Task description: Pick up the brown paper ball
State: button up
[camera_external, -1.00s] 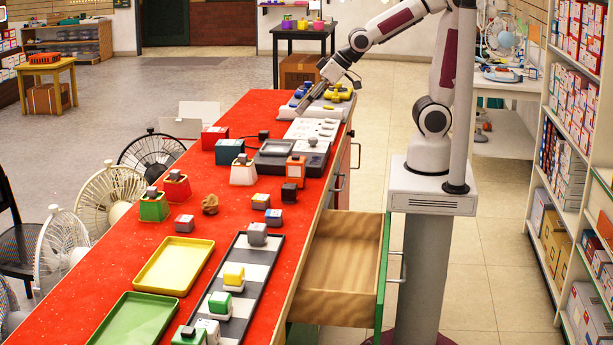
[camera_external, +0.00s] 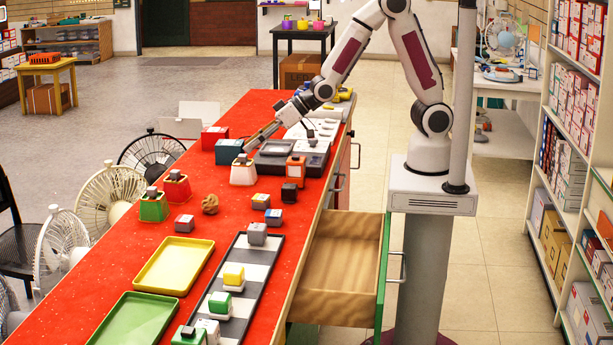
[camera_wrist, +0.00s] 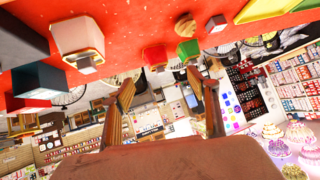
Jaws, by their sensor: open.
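The brown paper ball (camera_external: 210,204) is a small crumpled lump on the red tabletop, left of the small blocks and behind the yellow tray. It also shows near the top of the wrist view (camera_wrist: 184,27). My gripper (camera_external: 250,146) is over the far part of the table, by the grey device and the teal-and-white blocks, well apart from the ball. In the wrist view both fingers of my gripper (camera_wrist: 160,80) are spread with nothing between them; the ball lies beyond the fingertips, near the red and green blocks.
Red-and-green blocks (camera_external: 154,206) stand left of the ball, and a small grey block (camera_external: 184,223) is close in front. A yellow tray (camera_external: 150,283), green tray (camera_external: 98,339) and striped board (camera_external: 214,287) lie nearer. An open drawer (camera_external: 340,262) juts out at right.

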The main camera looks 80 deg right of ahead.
aim_at(215, 199)
jog(key=a+f, duration=0.3)
jog(key=w+a+f+y, duration=0.1)
jog(key=a+f, duration=0.2)
jog(key=f, duration=0.1)
jog(key=w+a+f+t+y, duration=0.1)
jog(key=a+f, duration=0.2)
jog(key=shift+w+a+f+n, duration=0.2)
jog(key=shift+a+n, duration=0.1)
jog(key=shift+a, duration=0.1)
jog(key=shift+x, duration=1.25)
jog(key=shift+w, duration=0.1)
jog(key=shift+w+d+x, duration=0.1)
jog(key=shift+d+x, duration=0.05)
jog(key=shift+x, duration=0.65)
jog(key=shift+w+d+x, duration=0.1)
jog(key=shift+d+x, duration=0.05)
jog(key=shift+x, duration=1.5)
jog(key=shift+r, duration=0.15)
jog(key=c, duration=0.8)
